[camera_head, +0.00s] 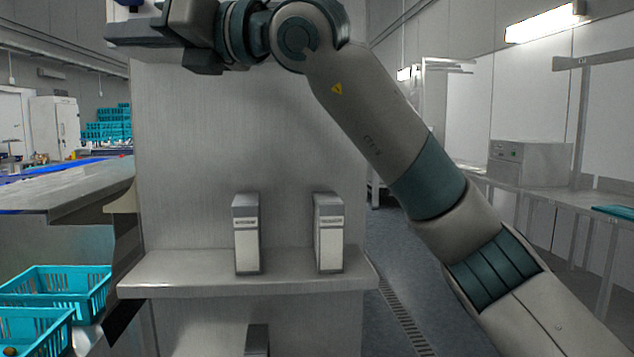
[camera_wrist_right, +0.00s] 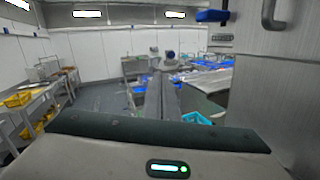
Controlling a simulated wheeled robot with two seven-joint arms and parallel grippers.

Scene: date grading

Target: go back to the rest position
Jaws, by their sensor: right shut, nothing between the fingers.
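My right arm reaches in from the lower right of the head view, bends at the top, and its gripper (camera_head: 118,36) points left, high in front of a grey metal panel. In the right wrist view the two fingers of this gripper (camera_wrist_right: 162,80) lie together, shut with nothing between them. It is held in the air, above the shelf and apart from the boxes. My left gripper is not in view.
A grey shelf (camera_head: 190,268) on the panel (camera_head: 290,130) carries two upright grey-white boxes (camera_head: 247,236) (camera_head: 328,234). Turquoise crates (camera_head: 55,285) stand lower left beside a metal counter (camera_head: 70,195). A bench with a metal box (camera_head: 530,163) runs along the right wall. The floor between is clear.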

